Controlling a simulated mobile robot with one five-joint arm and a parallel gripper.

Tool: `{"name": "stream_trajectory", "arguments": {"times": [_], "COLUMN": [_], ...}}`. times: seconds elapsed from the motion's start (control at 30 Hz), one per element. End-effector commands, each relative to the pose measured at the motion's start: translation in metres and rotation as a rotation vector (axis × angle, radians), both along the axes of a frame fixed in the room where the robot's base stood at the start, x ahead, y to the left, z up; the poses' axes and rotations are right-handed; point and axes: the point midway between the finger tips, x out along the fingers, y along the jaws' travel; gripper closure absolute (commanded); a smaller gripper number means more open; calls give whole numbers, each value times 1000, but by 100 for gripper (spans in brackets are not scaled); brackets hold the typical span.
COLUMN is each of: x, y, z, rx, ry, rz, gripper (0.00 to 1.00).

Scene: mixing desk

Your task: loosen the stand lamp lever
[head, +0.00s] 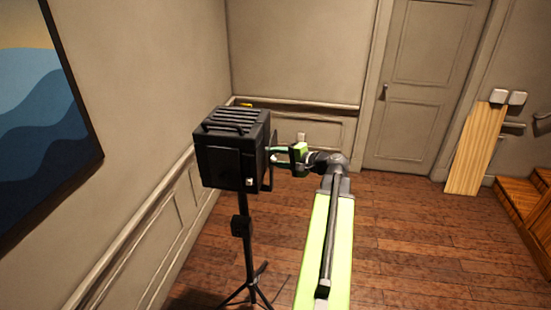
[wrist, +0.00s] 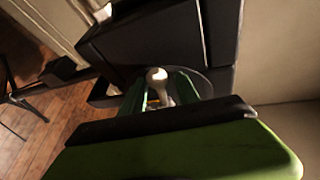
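The stand lamp (head: 230,155) is a black box-shaped head on a thin black tripod, left of centre in the head view. My gripper (head: 275,157) is at the right side of the lamp head. In the wrist view the dark lamp housing (wrist: 150,42) fills the upper middle. A lever with a pale round knob (wrist: 157,75) stands between the green fingers of my gripper (wrist: 160,88). The fingers are apart, with a gap beside the lever on the left; the right finger is close to its shaft, and contact cannot be told. The lever's base is hidden.
A wall with a painting (head: 40,110) is left of the lamp, close to it. A closed door (head: 425,85) is at the back. A wooden plank (head: 475,150) leans at the right, near wooden steps (head: 525,200).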

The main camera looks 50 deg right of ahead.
Motion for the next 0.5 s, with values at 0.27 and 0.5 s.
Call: {"name": "stream_trajectory", "arguments": {"times": [0.27,0.5], "x": [-1,-1], "y": [0,0], "z": [0,0], "rx": [0,0], "ry": [0,0], "rz": [0,-1], "gripper": [86,100]}}
